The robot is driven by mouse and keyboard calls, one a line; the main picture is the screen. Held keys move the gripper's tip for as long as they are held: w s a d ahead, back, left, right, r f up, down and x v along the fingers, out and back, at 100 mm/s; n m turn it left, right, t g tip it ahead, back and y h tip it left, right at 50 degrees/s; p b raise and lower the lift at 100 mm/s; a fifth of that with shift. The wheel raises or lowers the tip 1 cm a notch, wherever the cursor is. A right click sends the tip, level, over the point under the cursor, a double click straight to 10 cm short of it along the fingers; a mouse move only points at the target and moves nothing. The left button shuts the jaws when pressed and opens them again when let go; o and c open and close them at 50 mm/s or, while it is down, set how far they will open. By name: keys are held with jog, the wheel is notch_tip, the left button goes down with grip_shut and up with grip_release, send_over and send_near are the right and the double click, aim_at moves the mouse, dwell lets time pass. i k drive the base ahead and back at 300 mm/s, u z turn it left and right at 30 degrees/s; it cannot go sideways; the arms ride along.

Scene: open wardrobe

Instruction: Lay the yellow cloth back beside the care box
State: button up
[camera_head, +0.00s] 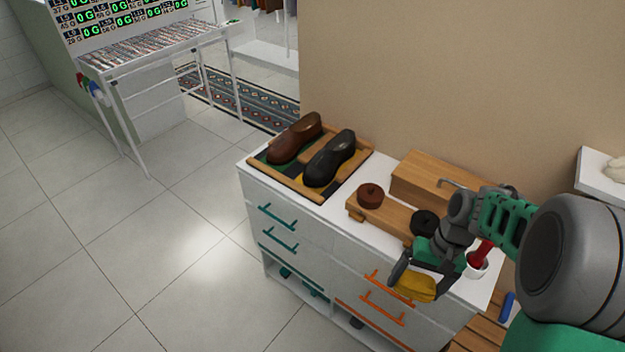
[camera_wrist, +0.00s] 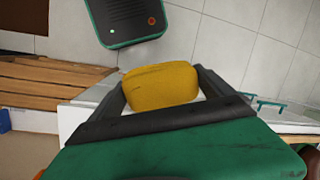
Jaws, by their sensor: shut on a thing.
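My gripper (camera_head: 413,279) is shut on the yellow cloth (camera_head: 415,288), a rounded bundle with dark smudges. In the wrist view the cloth (camera_wrist: 162,86) sits between the two dark fingers. In the head view my gripper holds it at the front edge of the white dresser top; the exact height above it is hard to tell. The wooden care box (camera_head: 384,212) lies on the dresser behind and left of my gripper, with a round brown tin (camera_head: 370,196) and a round black item (camera_head: 425,222) on it. My arm hides part of the dresser top.
A tray (camera_head: 256,167) with a brown shoe (camera_head: 296,138) and a black shoe (camera_head: 330,158) stands at the dresser's left end. A wooden block (camera_head: 432,180) is at the back. Orange handles (camera_head: 381,309) project from the drawers.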

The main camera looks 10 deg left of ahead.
aim_at(379, 174)
jog(key=u, duration=1.4)
jog(key=i, duration=1)
jog(key=z, duration=0.05)
